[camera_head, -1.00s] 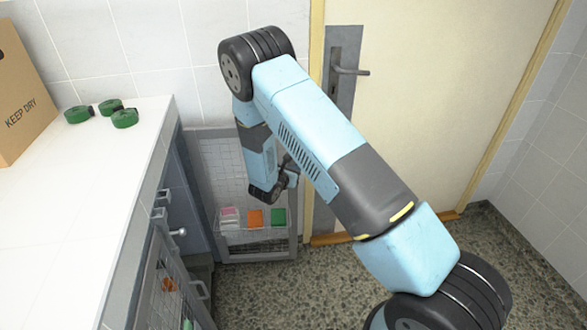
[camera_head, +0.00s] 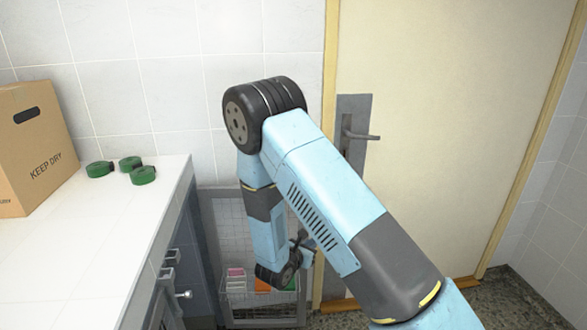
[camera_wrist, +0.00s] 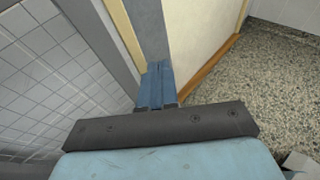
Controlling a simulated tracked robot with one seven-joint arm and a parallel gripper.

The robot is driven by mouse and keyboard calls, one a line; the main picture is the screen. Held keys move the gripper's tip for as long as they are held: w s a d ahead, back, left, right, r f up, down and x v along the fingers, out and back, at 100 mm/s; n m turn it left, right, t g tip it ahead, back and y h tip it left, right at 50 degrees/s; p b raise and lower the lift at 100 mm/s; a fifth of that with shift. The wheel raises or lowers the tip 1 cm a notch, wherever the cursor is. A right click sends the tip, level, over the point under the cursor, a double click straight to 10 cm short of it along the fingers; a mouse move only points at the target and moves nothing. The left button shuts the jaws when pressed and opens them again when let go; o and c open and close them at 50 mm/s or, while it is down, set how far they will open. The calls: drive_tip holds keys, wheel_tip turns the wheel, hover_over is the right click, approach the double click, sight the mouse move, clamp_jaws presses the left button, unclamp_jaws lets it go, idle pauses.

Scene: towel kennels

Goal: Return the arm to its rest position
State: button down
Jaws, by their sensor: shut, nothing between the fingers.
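My arm reaches up and bends at the elbow, and its forearm hangs down in front of a wire basket by the door in the head view. My gripper (camera_head: 304,241) is at the low end of the arm, small and partly hidden by my own wrist. In the wrist view my gripper (camera_wrist: 158,68) shows as two blue fingers side by side, touching. It is shut and empty, with the door edge, the tiled wall and the floor beyond it.
A white counter (camera_head: 70,250) stands at left with a cardboard box (camera_head: 38,150) and several green rolls (camera_head: 143,175) on it. A wire basket (camera_head: 228,215) holds pink, orange and green items. A closed door (camera_head: 440,130) is behind my arm. Speckled floor (camera_wrist: 240,75) is open at right.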

drive_tip(key=s+d+r+m+g+h, duration=0.1)
drive_tip(key=s+d+r+m+g, duration=0.4)
drive_tip(key=d+r+m, duration=0.5)
drive_tip(key=s+d+r+m+g+h, duration=0.1)
drive_tip(key=s+d+r+m+g, duration=0.4)
drive_tip(key=r, duration=0.9)
drive_tip(key=s+r+m+t+y, duration=0.2)
drive_tip(key=s+r+m+y, duration=0.3)
drive_tip(key=s, duration=0.5)
drive_tip(key=s+r+m+t+y, duration=0.1)
drive_tip(key=s+r+m+y, duration=0.4)
drive_tip(key=s+r+m, duration=0.3)
drive_tip(key=s+r, duration=0.3)
drive_tip(key=shift+d+m+t, duration=0.2)
drive_tip(key=shift+m+t, duration=0.2)
